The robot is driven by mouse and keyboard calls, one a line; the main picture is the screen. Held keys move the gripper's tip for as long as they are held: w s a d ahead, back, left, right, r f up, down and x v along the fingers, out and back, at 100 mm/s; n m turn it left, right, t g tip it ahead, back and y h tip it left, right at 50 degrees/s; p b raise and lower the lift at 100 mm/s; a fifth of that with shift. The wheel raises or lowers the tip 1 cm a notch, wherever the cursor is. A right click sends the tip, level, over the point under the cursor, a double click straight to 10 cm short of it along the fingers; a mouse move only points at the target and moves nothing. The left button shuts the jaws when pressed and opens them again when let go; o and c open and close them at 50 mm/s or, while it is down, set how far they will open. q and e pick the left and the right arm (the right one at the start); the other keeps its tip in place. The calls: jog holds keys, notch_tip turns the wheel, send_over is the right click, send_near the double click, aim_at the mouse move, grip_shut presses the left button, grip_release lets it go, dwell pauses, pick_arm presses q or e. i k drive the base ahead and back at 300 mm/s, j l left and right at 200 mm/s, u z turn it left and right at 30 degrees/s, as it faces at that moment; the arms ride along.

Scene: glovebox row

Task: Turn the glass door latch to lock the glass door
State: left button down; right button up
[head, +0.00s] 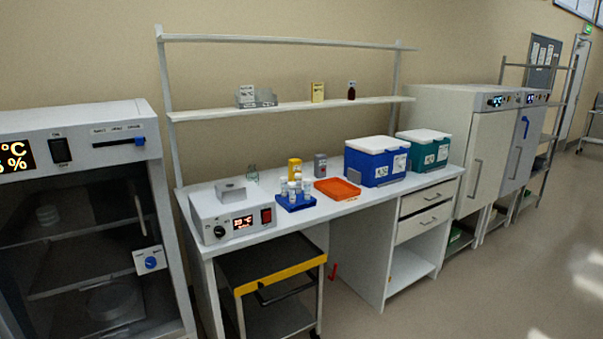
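The glass door (80,225) is a dark pane on the white cabinet at the left edge of the head view. It looks closed, with shelves and a round dish visible behind it. A white plate with a round blue knob (150,262), which looks like the glass door latch, sits at the door's right side. A pale upright handle (138,214) is above it. The knob's turn position is too small to read. Neither of my grippers is in view.
The cabinet's top panel has a display, a dark switch and a blue slider (138,141). A black-topped cart with a yellow edge (285,279) stands right of the cabinet, before the white bench (345,205). Open floor (480,290) lies at the right.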

aim_at(149, 262)
jog(key=u, duration=1.35)
